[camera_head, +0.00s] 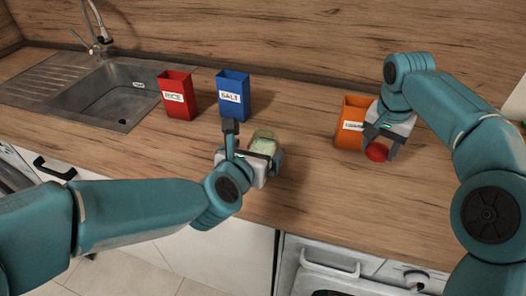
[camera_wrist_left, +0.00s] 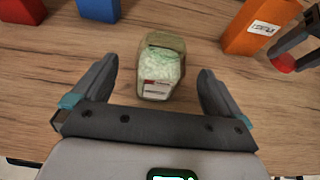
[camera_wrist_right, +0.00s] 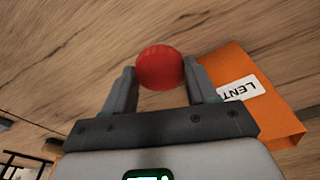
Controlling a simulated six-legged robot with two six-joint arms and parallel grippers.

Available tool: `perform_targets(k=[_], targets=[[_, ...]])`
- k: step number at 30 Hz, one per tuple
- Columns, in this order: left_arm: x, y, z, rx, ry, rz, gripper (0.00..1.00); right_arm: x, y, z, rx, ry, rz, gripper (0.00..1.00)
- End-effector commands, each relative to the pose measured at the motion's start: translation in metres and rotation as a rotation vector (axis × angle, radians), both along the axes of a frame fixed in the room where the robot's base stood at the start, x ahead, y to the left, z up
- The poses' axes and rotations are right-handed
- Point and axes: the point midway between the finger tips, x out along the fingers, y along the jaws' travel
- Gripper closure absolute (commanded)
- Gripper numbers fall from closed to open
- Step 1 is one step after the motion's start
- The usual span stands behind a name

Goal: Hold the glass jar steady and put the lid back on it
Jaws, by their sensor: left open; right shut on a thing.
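The glass jar (camera_head: 263,144) stands on the wooden counter with pale green contents. In the left wrist view the jar (camera_wrist_left: 160,68) shows a label and sits between the spread fingers, apart from both. My left gripper (camera_head: 252,142) is open around the jar; it also shows in the left wrist view (camera_wrist_left: 160,88). The red round lid (camera_head: 376,152) is in my right gripper (camera_head: 379,146), right of the jar and in front of the orange box. In the right wrist view the lid (camera_wrist_right: 160,67) is pinched between the fingertips.
An orange box (camera_head: 352,114), its label partly hidden, stands behind my right gripper. A blue SALT box (camera_head: 233,92) and a red RICE box (camera_head: 177,98) stand behind and left of the jar. A sink (camera_head: 112,98) is at the far left. Counter between jar and lid is clear.

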Motion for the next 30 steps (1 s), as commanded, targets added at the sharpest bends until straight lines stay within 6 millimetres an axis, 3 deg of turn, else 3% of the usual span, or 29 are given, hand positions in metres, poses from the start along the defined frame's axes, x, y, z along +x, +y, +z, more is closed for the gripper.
perform_targets(k=[7, 18, 28, 29, 30], targets=[[0.004, -0.001, -0.001, 0.002, 0.001, 0.001, 0.00, 0.000, 0.000, 0.002, 0.000, 0.000, 0.000, 0.71], [0.046, -0.016, -0.015, 0.000, 0.000, 0.001, 0.00, 0.000, 0.000, 0.012, 0.000, 0.000, 0.000, 0.71], [0.046, -0.017, -0.016, 0.000, 0.000, 0.000, 0.00, 0.000, 0.000, 0.012, 0.000, 0.000, 0.000, 0.71], [0.046, -0.017, -0.016, 0.000, 0.000, 0.000, 0.03, 0.000, 0.000, 0.012, 0.000, 0.000, 0.000, 0.71], [0.046, -0.017, -0.016, 0.000, 0.000, 0.000, 0.16, 0.000, 0.000, 0.012, 0.000, 0.000, 0.000, 0.71]])
